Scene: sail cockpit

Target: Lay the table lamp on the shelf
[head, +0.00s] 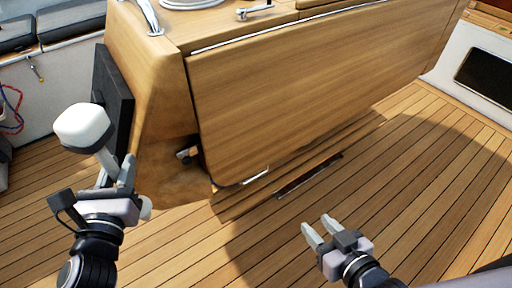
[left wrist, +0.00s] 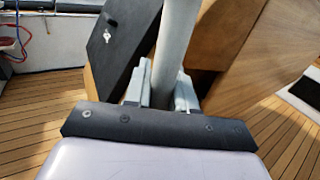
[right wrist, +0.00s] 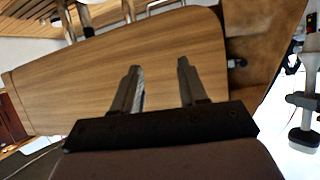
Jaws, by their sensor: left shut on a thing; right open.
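The white table lamp (head: 85,127) is at the left of the head view, its rounded head up and its stem slanting down to my left gripper (head: 116,172). The left gripper is shut on the stem, which also shows between the fingers in the left wrist view (left wrist: 176,45). The lamp is held in the air beside the wooden cockpit table. The lamp's lower end is mostly hidden by the gripper. My right gripper (head: 317,224) is open and empty above the deck; its fingers show apart in the right wrist view (right wrist: 160,82). I cannot make out which surface is the shelf.
The wooden cockpit table (head: 300,90) with its hanging leaf fills the middle. A black panel (head: 112,95) is on its left end, close to the lamp; it shows a keyhole in the left wrist view. Dark cushions (head: 70,20) line the back left. The teak deck (head: 400,170) is clear at right.

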